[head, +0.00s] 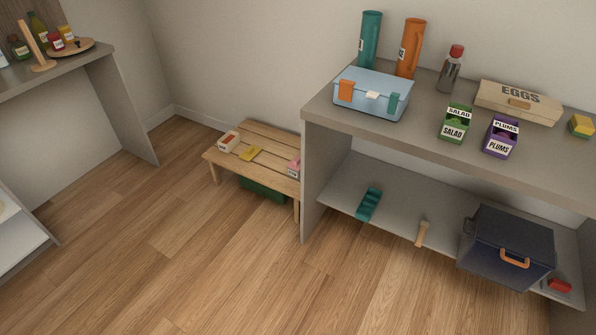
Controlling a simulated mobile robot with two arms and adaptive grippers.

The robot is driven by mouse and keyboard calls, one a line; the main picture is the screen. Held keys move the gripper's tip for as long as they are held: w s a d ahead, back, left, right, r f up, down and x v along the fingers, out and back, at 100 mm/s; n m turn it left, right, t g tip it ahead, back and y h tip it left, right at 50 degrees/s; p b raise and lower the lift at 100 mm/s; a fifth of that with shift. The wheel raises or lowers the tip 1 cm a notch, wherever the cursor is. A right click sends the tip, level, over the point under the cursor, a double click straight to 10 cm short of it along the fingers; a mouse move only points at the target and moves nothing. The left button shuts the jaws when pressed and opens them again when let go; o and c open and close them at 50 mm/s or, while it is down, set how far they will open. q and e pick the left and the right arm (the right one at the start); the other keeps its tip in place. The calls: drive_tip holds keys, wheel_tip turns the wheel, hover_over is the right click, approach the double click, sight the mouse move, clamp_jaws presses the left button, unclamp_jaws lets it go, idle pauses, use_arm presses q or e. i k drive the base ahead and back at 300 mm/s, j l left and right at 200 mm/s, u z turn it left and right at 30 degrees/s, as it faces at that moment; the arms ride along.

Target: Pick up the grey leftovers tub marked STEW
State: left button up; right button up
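I see no grey tub marked STEW in the head view. Two other labelled tubs stand on the counter top (425,131) at the right: a green one marked SALAD (455,124) and a purple one marked PLUMS (500,137). Neither of my grippers shows in this view.
On the counter are a light blue box (373,94), teal (370,38) and orange (410,47) cylinders, a red-capped bottle (451,69) and an EGGS box (518,101). Below sits a dark blue bin (507,245). A slatted bench (270,145) stands left. The floor (190,250) is clear.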

sight(296, 174)
drive_tip(key=i+z, duration=0.1)
drive_tip(key=z, duration=0.45)
drive_tip(key=i+j+z, duration=0.2)
drive_tip(key=j, duration=0.15)
drive_tip(key=i+j+z, duration=0.2)
drive_tip(key=j, duration=0.15)
drive_tip(key=j+z, duration=0.15)
drive_tip(key=j, duration=0.2)
drive_tip(key=i+j+z, duration=0.2)
drive_tip(key=j, duration=0.25)
drive_tip(key=j+z, duration=0.2)
drive_tip(key=j, duration=0.2)
drive_tip(key=i, duration=0.05)
